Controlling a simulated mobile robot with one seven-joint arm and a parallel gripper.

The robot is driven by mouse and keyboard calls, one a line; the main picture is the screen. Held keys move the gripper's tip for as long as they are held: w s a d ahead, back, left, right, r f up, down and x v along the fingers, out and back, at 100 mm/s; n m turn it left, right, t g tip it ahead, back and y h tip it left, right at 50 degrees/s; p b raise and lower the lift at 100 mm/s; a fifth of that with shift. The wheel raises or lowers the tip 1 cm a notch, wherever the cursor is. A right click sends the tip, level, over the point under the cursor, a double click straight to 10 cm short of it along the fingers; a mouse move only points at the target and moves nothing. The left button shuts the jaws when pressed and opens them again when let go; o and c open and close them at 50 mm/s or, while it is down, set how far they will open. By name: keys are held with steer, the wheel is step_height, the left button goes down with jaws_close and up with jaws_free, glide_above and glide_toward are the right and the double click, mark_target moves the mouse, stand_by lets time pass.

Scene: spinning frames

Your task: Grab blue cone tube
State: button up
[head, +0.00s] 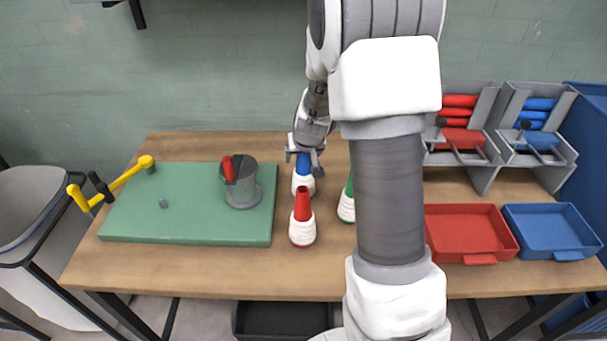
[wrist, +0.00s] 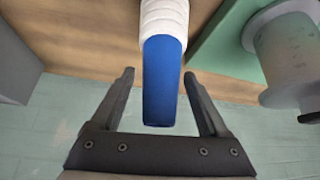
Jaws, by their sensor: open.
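The blue cone tube (head: 303,165) stands on the table with white yarn wound around its lower part. It is behind the red cone tube (head: 303,205). My gripper (head: 304,153) is at the top of the blue cone. In the wrist view the blue cone (wrist: 161,80) lies between the two open fingers of my gripper (wrist: 159,78), with a gap visible on each side. The fingers do not appear to touch it. A green cone tube (head: 347,205) stands to the right, partly hidden by my arm.
A green board (head: 140,215) with a grey spindle holder (head: 242,186) and a yellow crank (head: 110,183) lies at left. A red tray (head: 468,232) and a blue tray (head: 553,230) sit at right, before grey racks (head: 483,180) of red and blue tubes. The table's front left is clear.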

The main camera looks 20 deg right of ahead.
jaws_close()
